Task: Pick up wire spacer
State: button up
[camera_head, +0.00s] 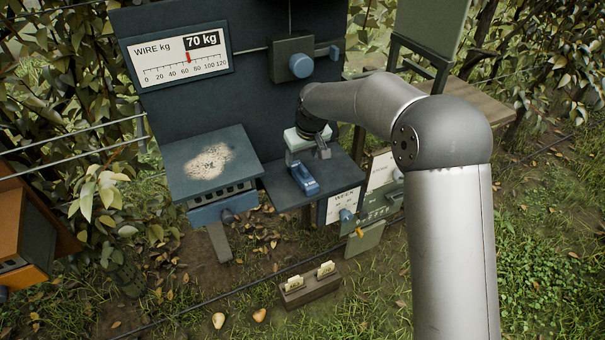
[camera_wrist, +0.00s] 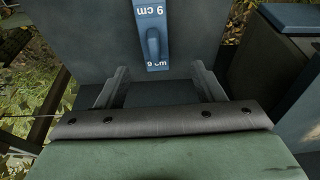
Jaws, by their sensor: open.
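The wire spacer (camera_head: 304,179) is a small blue piece lying on a dark blue-grey shelf (camera_head: 338,180). In the wrist view the spacer (camera_wrist: 153,35) is marked "9 cm" at both ends and has a raised blue grip in its middle. My gripper (camera_head: 308,156) is over the shelf, just behind the spacer in the head view. In the wrist view my gripper (camera_wrist: 160,68) has its two fingers apart with nothing held. The near end of the spacer shows between the fingertips, with the rest beyond them. The height gap cannot be told.
A panel with a "WIRE kg" gauge (camera_head: 180,55) reading 70 kg stands behind the shelf. A blue-grey box (camera_head: 190,160) is left of the shelf. Wires run at left.

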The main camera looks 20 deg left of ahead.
aim_at(303, 167)
jog(key=x, duration=0.3)
jog(key=shift+d+p+x, duration=0.25)
jog(key=shift+p+x, duration=0.4)
jog(key=shift+x, duration=0.7)
jog(key=shift+d+p+x, duration=0.2)
jog(key=shift+p+x, duration=0.45)
jog(key=shift+x, duration=0.7)
jog(key=shift+w, duration=0.1)
jog(key=c, duration=1.1)
